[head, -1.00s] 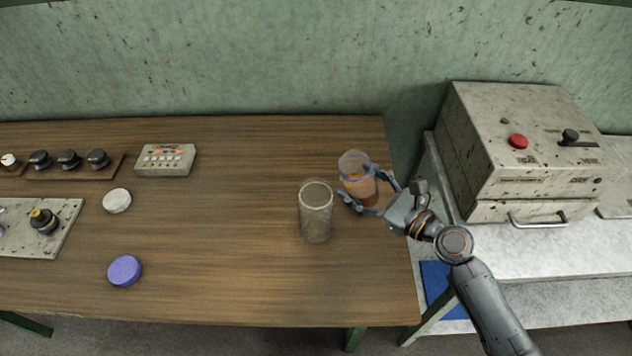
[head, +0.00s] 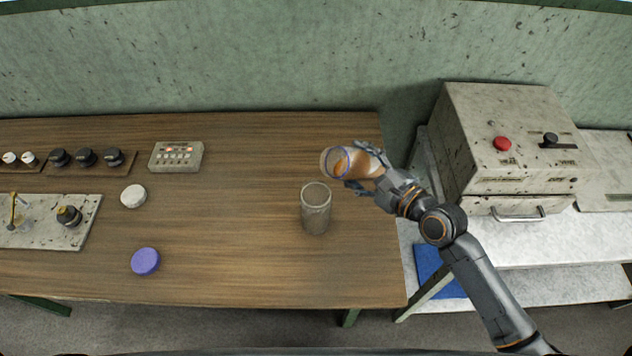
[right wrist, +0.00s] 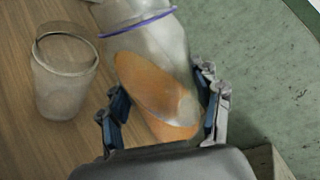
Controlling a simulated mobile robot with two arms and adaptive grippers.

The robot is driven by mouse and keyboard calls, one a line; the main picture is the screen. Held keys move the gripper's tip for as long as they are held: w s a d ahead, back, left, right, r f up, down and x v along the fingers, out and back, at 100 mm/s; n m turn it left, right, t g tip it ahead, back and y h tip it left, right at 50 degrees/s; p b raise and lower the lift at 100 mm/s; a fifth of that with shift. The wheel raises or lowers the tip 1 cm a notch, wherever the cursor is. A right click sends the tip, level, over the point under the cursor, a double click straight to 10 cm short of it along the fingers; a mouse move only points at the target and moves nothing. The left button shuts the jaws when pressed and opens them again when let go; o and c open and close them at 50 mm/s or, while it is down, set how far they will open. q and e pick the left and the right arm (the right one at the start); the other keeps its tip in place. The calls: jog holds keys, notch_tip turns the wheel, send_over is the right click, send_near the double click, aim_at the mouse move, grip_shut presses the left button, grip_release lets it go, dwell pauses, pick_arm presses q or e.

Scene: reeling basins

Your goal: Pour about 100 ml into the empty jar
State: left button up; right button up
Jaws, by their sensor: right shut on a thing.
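The empty jar (head: 316,214), clear and open-topped, stands upright on the wooden table; it also shows at the left in the right wrist view (right wrist: 64,85). My right gripper (head: 367,166) is shut on a second clear jar (head: 352,162) with a purple rim ring and orange-brown contents. It holds this jar above and behind the empty one, tilted far over with its mouth to the left. In the right wrist view the fingers (right wrist: 163,110) flank the held jar (right wrist: 150,50), and the orange contents slope along its side. No stream is visible between the jars. My left gripper is not in view.
A purple lid (head: 145,261) and a white lid (head: 133,196) lie on the table (head: 230,250) at left. A small control box (head: 176,157) and knob panels are farther back and left. A grey machine (head: 510,140) stands at right. The table's front middle is clear.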

jog(key=shift+n+b, duration=0.3)
jog(key=shift+b, duration=0.05)
jog(key=shift+d+n+h, duration=0.1)
jog(key=shift+n+h, duration=0.2)
jog(key=shift+n, duration=0.1)
jog(key=shift+w+r, duration=0.1)
jog(key=shift+r, duration=0.1)
jog(key=shift+r+n, duration=0.15)
jog(key=shift+n, duration=0.15)
jog(key=shift+r+n, duration=0.3)
jog(key=shift+n, duration=0.1)
jog(key=shift+r+h+p, duration=0.15)
jog(key=shift+h+p, duration=0.2)
jog(key=shift+h, duration=0.05)
jog(key=shift+s+a+r+n+p, duration=0.25)
jog(key=shift+r+n+p, duration=0.2)
jog(key=shift+p, duration=0.65)
jog(key=shift+w+d, duration=0.3)
jog(key=shift+s+a+f+n+t+h+p, duration=0.15)
jog(key=shift+n+t+h+p, duration=0.3)
jog(key=shift+n+p, duration=0.5)
dwell(0.4)
